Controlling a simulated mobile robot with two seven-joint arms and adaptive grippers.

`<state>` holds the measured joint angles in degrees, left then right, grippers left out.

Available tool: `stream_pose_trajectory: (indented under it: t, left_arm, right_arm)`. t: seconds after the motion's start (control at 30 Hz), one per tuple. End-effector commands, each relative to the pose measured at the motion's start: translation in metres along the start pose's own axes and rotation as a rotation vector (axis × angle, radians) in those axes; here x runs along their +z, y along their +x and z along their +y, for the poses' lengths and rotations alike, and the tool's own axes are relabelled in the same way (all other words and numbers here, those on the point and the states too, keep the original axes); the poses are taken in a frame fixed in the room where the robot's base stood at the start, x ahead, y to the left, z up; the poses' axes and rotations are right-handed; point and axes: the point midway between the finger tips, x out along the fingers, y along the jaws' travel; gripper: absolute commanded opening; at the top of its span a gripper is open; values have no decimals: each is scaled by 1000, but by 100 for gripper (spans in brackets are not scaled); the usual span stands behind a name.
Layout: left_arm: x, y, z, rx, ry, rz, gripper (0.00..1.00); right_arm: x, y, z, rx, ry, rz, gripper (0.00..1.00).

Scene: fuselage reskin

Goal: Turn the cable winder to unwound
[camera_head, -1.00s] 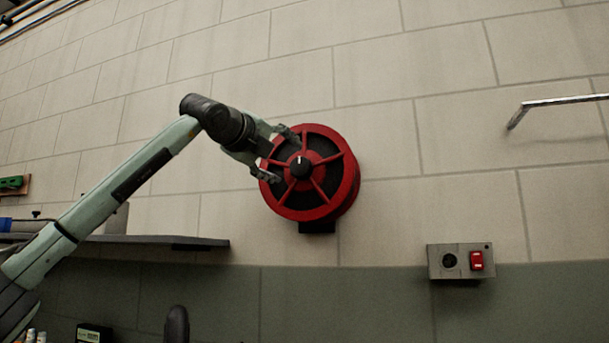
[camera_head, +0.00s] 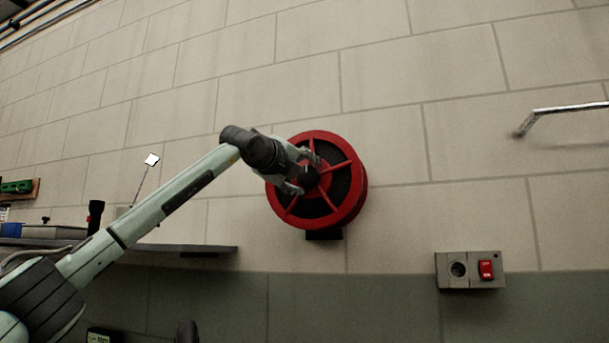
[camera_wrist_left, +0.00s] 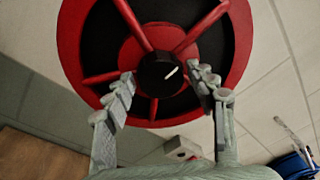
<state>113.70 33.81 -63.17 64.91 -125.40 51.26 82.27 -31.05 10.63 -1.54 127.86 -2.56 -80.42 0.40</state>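The cable winder (camera_head: 349,203) is a red spoked reel on the wall with a black inside and a black central knob (camera_head: 308,177) bearing a white mark. In the left wrist view the reel (camera_wrist_left: 236,45) fills the upper middle, and the white mark on its knob (camera_wrist_left: 160,72) points to the upper right. My left gripper (camera_head: 304,173) is in front of the hub. In the left wrist view its two fingers (camera_wrist_left: 163,88) are open, one on each side of the knob, with gaps seen between them and it. My right gripper is in neither view.
A grey box with a red switch (camera_head: 486,269) is on the wall at lower right. A metal bar (camera_head: 565,110) sticks out at upper right. A dark shelf (camera_head: 190,248) with items runs below my left arm. The wall around the reel is bare.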

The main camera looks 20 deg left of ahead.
Motion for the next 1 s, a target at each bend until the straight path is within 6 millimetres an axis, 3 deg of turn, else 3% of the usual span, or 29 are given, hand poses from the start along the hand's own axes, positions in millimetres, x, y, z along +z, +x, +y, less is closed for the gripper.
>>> stream_pose_trajectory:
  t: [0.03, 0.3, 0.67, 1.0]
  left_arm:
    - [0, 0, 0, 0, 0, 0, 46]
    - [0, 0, 0, 1, 0, 0, 16]
    - [0, 0, 0, 7, 71, 5, 16]
    - [0, 0, 0, 32, 334, 23, 16]
  right_arm:
    - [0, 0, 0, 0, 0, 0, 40]
    - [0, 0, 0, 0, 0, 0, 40]
    - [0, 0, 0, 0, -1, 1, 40]
    - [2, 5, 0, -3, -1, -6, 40]
